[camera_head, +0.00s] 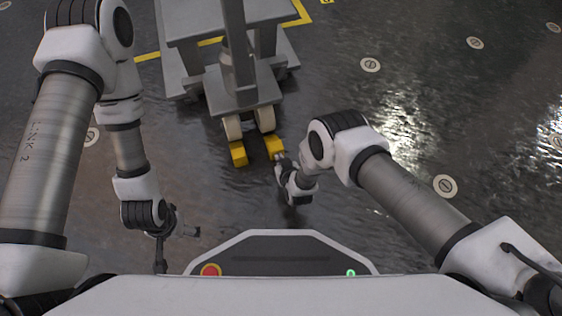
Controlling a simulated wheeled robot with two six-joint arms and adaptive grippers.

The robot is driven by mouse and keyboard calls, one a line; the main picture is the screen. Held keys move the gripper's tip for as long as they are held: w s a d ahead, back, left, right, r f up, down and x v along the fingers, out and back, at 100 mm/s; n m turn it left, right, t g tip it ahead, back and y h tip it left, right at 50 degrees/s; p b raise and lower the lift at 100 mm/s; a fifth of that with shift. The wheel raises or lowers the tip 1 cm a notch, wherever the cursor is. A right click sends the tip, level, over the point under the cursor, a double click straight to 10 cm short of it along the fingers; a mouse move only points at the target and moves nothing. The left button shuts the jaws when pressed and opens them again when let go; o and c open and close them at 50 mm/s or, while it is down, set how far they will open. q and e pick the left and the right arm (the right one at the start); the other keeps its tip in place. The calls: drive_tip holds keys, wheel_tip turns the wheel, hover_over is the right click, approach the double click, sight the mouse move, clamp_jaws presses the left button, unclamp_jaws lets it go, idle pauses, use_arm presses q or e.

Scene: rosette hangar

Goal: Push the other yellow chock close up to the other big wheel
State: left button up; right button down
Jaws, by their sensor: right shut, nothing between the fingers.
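Two yellow chocks lie on the dark floor in front of a grey wheeled stand. The left chock (238,154) sits in front of the left big wheel (232,129), close to it. The right chock (273,145) sits in front of the right big wheel (266,119), with little or no gap visible. My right gripper (279,158) is shut and empty, its fingertips at the near side of the right chock; I cannot tell whether they touch. My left gripper (185,233) is low at the left, away from both chocks; its finger opening is unclear.
The grey stand (241,96) with its upright post fills the top middle. Yellow floor lines (147,56) run beside it. Round floor discs (445,186) lie flat around. My base front with a red button is at the bottom. Floor to the right is clear.

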drive_tip(key=shift+w+a+b, duration=0.2)
drive_tip(key=shift+w+b, duration=0.2)
drive_tip(key=shift+w, duration=0.25)
drive_tip(key=p+v, duration=0.2)
drive_tip(key=shift+s+d+r+p, duration=0.15)
drive_tip(key=shift+r+p, duration=0.1)
drive_tip(key=shift+p, duration=0.15)
drive_tip(key=p+v, duration=0.2)
drive_tip(key=v, duration=0.1)
drive_tip(key=shift+s+f+p, duration=0.1)
drive_tip(key=shift+s+p, duration=0.2)
drive_tip(key=shift+p, duration=0.1)
drive_tip(key=shift+f, duration=0.1)
